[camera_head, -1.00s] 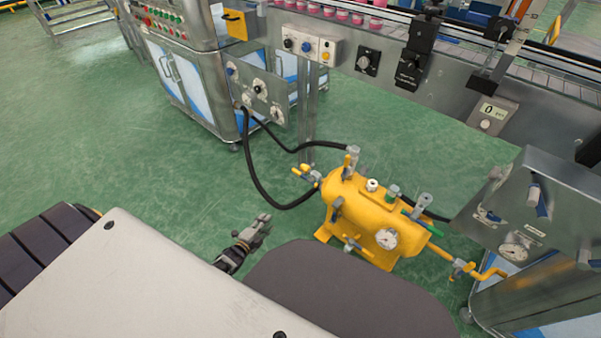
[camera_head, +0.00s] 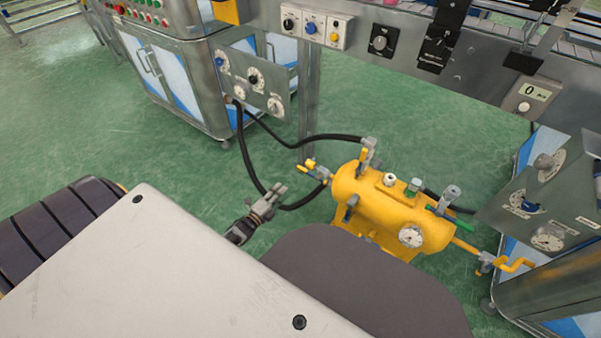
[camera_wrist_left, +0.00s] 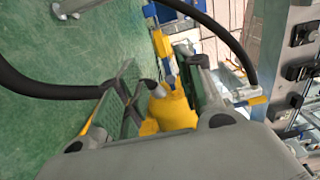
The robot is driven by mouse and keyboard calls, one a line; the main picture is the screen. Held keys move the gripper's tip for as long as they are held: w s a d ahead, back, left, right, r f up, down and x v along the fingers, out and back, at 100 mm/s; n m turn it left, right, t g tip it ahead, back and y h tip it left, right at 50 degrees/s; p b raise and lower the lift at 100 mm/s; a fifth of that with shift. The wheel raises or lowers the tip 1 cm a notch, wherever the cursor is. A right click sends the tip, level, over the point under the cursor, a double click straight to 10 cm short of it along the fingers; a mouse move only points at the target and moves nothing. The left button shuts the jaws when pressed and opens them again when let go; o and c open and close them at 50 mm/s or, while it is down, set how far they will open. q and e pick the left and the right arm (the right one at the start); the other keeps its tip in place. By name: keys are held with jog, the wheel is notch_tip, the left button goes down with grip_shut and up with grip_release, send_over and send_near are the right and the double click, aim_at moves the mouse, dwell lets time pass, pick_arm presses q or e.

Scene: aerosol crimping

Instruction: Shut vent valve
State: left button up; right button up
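The yellow tank (camera_head: 400,218) stands low on the floor and carries several valves. A valve with a yellow handle (camera_head: 315,170) is at its left end, one with a yellow lever (camera_head: 366,154) is on top, and a green-handled one (camera_head: 450,217) is at the right. I cannot tell which is the vent valve. My left gripper (camera_head: 268,202) is left of the tank, apart from the left-end valve. In the left wrist view its fingers (camera_wrist_left: 163,95) are spread, with the tank (camera_wrist_left: 172,112) showing between them. My right gripper is not in view.
Black hoses (camera_head: 248,165) loop from a grey control panel (camera_head: 262,82) towards the tank, close to my left gripper. A steel cabinet with a gauge (camera_head: 548,238) stands at the right. Green floor (camera_head: 160,170) is free on the left.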

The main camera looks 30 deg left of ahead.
pick_arm(q)
jog(key=shift+w, duration=0.1)
dwell(0.3)
jog(key=w+d+b, duration=0.1)
jog(key=w+b, duration=0.4)
jog(key=w, duration=0.8)
jog(key=shift+w, duration=0.3)
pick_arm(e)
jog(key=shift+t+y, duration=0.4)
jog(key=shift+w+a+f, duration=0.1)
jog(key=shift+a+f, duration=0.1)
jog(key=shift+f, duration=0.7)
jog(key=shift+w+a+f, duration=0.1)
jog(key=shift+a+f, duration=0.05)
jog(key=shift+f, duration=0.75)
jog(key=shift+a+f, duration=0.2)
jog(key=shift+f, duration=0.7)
pick_arm(q)
jog(key=shift+c, duration=0.3)
grip_shut()
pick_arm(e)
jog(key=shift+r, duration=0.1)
